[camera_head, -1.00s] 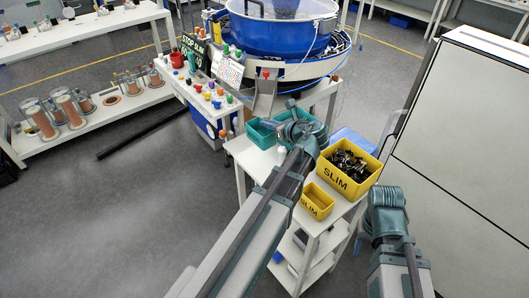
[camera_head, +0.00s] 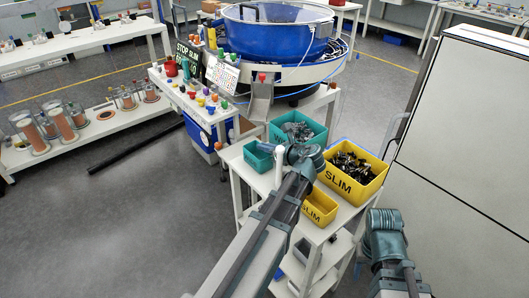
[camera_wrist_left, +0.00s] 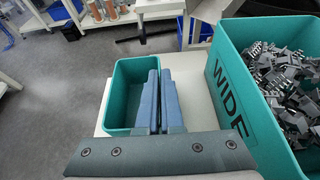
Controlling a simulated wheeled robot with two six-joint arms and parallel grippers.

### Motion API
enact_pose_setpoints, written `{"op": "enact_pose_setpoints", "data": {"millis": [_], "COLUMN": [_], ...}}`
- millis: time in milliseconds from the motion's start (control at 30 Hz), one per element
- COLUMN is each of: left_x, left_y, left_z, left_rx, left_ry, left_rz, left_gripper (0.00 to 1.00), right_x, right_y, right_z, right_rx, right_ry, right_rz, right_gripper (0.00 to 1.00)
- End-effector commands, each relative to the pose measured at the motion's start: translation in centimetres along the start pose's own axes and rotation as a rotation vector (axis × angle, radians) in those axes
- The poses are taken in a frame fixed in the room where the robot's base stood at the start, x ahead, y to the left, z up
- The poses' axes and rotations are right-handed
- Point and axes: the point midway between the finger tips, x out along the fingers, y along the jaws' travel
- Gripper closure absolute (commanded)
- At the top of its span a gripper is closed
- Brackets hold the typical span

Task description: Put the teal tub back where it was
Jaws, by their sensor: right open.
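The small teal tub (camera_head: 258,157) is upright at the left rear of the white cart's top; it looks empty in the left wrist view (camera_wrist_left: 122,118). My left gripper (camera_head: 290,154) is at its right side. In the left wrist view the two blue fingers (camera_wrist_left: 161,95) are close together with the tub's right wall between them. I cannot tell whether the tub's base touches the cart. My right gripper (camera_head: 384,218) is open, empty and apart from the tubs, at the cart's right; its fingertips are hard to make out.
A larger teal WIDE tub (camera_wrist_left: 222,92) full of grey connectors stands close on the right. A yellow SLIM tub (camera_head: 341,187) of dark connectors and a small yellow SLIM tub (camera_head: 318,209) stand nearer. A blue bowl feeder (camera_head: 275,38) is behind; a tall white cabinet (camera_head: 465,130) is right.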

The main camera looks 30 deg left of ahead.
Motion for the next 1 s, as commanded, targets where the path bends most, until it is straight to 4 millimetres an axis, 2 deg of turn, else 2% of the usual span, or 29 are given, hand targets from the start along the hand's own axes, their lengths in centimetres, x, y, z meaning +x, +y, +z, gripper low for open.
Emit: {"op": "enact_pose_setpoints", "data": {"millis": [333, 500, 533, 867, 1000], "left_x": [0.1, 0.1, 0.1, -0.1, -2.1], "left_y": [0.0, 0.0, 0.0, 0.0, 0.0], "left_z": [-0.3, -0.1, -0.1, 0.2, 0.4], "left_rx": [0.0, 0.0, 0.0, 0.0, 0.001], "left_ry": [0.0, 0.0, 0.0, 0.0, 0.0], "left_rz": [0.0, 0.0, 0.0, 0.0, -0.003], "left_gripper": [1.0, 0.68, 0.67, 0.67, 0.67], "right_x": [0.3, 0.1, 0.1, -0.3, -1.2], "right_y": [0.0, 0.0, 0.0, 0.0, 0.1], "right_z": [0.0, 0.0, 0.0, 0.0, 0.1], "right_rx": [0.0, 0.0, 0.0, 0.0, 0.0], "right_ry": [0.0, 0.0, 0.0, 0.0, 0.0], "right_rz": [0.0, 0.0, 0.0, 0.0, 0.0], "right_gripper": [0.5, 0.5, 0.5, 0.5, 0.5]}}
